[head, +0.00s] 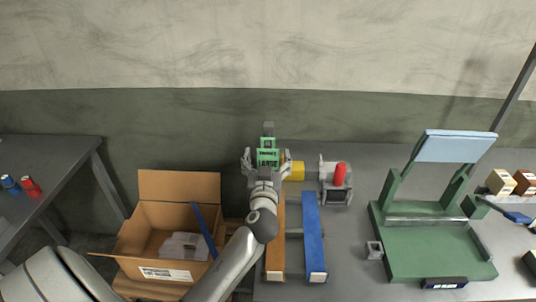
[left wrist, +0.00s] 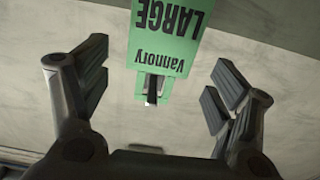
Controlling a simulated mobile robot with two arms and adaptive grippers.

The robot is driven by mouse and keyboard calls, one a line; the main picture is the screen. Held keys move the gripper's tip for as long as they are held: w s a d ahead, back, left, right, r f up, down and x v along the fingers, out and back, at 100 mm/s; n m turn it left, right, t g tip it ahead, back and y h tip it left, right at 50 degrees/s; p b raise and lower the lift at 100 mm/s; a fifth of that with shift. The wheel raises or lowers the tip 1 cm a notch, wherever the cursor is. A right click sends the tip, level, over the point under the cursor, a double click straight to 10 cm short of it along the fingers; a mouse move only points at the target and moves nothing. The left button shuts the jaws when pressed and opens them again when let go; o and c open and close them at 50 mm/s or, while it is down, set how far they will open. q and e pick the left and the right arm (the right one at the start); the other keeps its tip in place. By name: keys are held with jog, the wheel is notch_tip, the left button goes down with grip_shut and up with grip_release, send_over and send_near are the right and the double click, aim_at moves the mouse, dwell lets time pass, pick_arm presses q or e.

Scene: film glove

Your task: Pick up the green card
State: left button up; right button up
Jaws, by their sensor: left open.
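The green card (head: 268,156) stands upright beyond my left gripper at the back edge of the table, against the dark lower wall. In the left wrist view the green card (left wrist: 168,42) shows black print reading "LARGE" and "Vannory", upside down, and its top is cut off by the frame. A slot with a dark piece shows at its lower end. My left gripper (head: 266,159) is open, with one finger to each side of the card in the picture. In the left wrist view the fingers (left wrist: 158,82) are apart and touch nothing. My right gripper is out of view.
An orange bar (head: 276,240) and a blue bar (head: 314,235) lie on the table. A grey fixture with a red cylinder (head: 340,174) and a yellow block (head: 294,171) are right of the gripper. A green stand (head: 430,250) is further right. An open cardboard box (head: 140,240) sits left.

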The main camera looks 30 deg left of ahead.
aim_at(268, 152)
pick_arm(q)
jog(key=shift+p+x, duration=0.4)
jog(key=shift+x, duration=1.3)
jog(key=shift+d, duration=0.1)
jog(key=shift+c, duration=0.2)
jog(key=c, duration=0.8)
